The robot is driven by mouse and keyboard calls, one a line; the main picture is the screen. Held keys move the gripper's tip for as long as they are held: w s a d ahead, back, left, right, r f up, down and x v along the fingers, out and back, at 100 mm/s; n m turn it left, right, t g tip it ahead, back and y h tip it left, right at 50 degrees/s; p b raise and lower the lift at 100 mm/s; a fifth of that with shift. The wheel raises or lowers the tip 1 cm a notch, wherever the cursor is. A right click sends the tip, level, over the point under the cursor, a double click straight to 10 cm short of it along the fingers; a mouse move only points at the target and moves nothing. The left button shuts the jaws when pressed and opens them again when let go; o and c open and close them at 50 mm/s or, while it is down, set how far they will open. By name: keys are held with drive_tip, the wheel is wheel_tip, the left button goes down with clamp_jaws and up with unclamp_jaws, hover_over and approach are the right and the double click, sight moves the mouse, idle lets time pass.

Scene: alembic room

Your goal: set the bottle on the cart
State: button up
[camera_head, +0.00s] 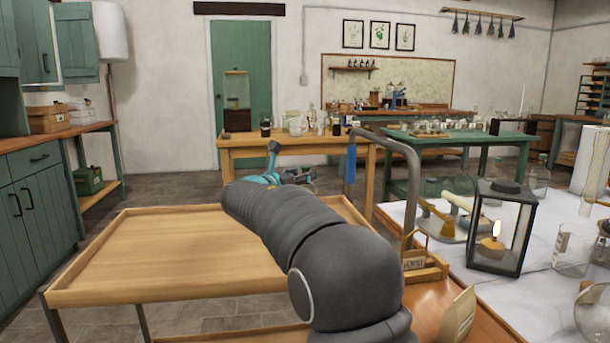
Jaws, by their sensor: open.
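The cart (150,255) has a wooden, rimmed top on grey legs, and the part of its top that shows is bare. My arm crosses in front of its right part and hides some of it. Several small bottles and glass vessels stand on the wooden table beyond the cart. Among them are a dark bottle (265,128) at the left and another dark bottle (336,124) at the right. I cannot tell which one the task means. My gripper (290,164), with teal parts, is open beyond the cart's far edge, in front of the table. It appears empty, though my arm partly hides it.
The wooden table (240,141) stands behind my gripper. A bent grey tube (411,165) with a blue grip rises right of my arm. A lantern (500,228) and glassware stand on the white-topped bench at right. Green cabinets (38,200) line the left; floor between is clear.

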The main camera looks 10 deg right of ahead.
drive_tip(key=v, duration=1)
